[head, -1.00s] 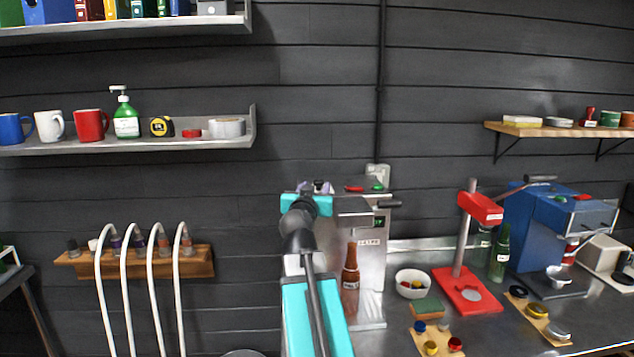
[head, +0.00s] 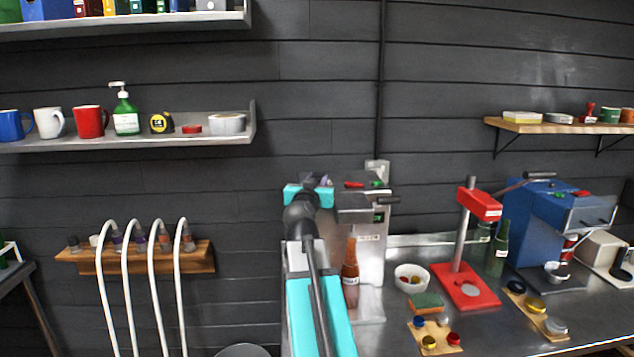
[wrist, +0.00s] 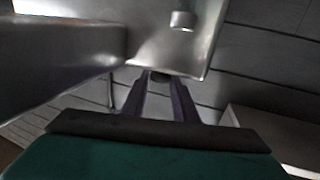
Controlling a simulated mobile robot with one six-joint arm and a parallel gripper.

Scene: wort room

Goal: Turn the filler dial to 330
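The filler is the steel machine (head: 372,240) in the middle of the head view, with a small lit display on its front and a brown bottle (head: 350,272) standing at it. My gripper (head: 326,181) is at the upper left of the filler, partly hidden by my arm. In the wrist view its two dark purplish fingers (wrist: 160,82) point at the steel body and stand apart. A small dark round part (wrist: 160,75), perhaps the dial, lies between or just beyond the tips. Whether they press on it I cannot tell. No dial number is readable.
On the counter to the right are a white bowl (head: 411,278), a sponge (head: 427,303), a red press (head: 465,287) and a blue machine (head: 540,230). White hoses (head: 128,290) hang at left.

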